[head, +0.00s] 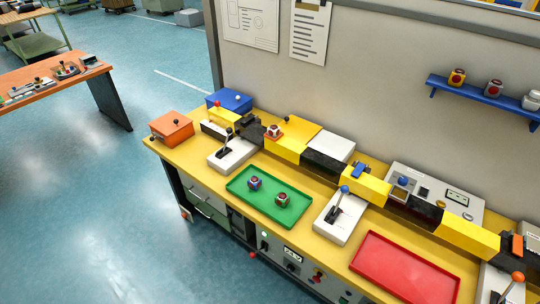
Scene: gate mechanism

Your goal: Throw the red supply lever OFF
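A small red ball knob (253,255) sticks out low on the bench's front, beside the front panel; whether it is the supply lever I cannot tell. Another small red knob (217,103) stands on the yellow block at the far left of the bench. A lever with an orange-red knob (517,277) stands at the right edge, its base partly cut off. Position labels are too small to read. Neither of my grippers is in view.
The yellow workbench (320,206) carries a green tray (290,212) with two small parts, an empty red tray (405,270), a black-knob lever (229,132) and a blue-knob lever (345,190). A yellow-and-black rail (365,186) runs behind. Open floor lies left, before an orange table (50,80).

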